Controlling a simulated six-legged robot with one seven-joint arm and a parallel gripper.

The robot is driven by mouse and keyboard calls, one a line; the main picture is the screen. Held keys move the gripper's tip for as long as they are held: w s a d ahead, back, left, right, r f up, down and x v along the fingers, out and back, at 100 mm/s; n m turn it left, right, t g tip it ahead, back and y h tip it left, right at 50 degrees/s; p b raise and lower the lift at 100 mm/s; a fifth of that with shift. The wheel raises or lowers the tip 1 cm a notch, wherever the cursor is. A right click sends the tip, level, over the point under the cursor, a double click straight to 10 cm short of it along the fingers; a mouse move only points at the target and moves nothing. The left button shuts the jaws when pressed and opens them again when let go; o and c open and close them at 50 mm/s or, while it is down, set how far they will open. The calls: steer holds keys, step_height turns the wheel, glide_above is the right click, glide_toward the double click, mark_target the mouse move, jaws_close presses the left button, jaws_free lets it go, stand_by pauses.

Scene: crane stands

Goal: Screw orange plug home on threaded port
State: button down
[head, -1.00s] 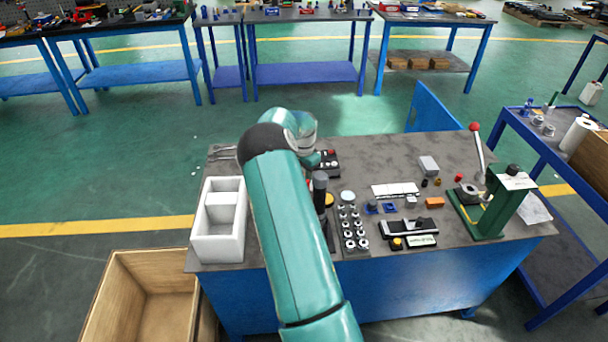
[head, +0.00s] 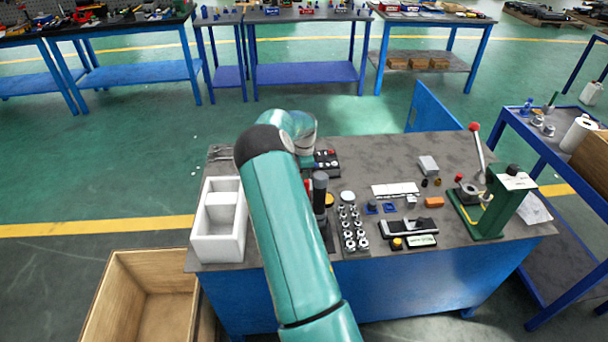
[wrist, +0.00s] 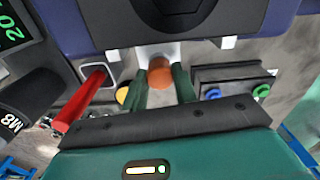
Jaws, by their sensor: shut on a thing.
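The orange plug (wrist: 160,73) shows in the wrist view between the two green fingers of my gripper (wrist: 162,80). The fingers are shut on its sides. Just beyond the plug is a pale fitting (wrist: 158,50), in line with it; this looks like the threaded port. The threads are hidden, and I cannot tell how deep the plug sits. In the head view my arm hides the plug and port, and my fingers do not show.
In the wrist view a red-handled part (wrist: 80,103) and a black M8-marked cylinder (wrist: 25,105) stand left; a dark box (wrist: 235,82) lies right. In the head view the bench (head: 400,160) holds a white bin (head: 218,240), several metal fittings (head: 352,228) and a green lever press (head: 488,205).

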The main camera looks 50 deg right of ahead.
steer(key=m, duration=0.3)
steer(key=shift+m, duration=0.3)
steer(key=c, duration=1)
jaws_free()
steer(key=shift+c, duration=0.9)
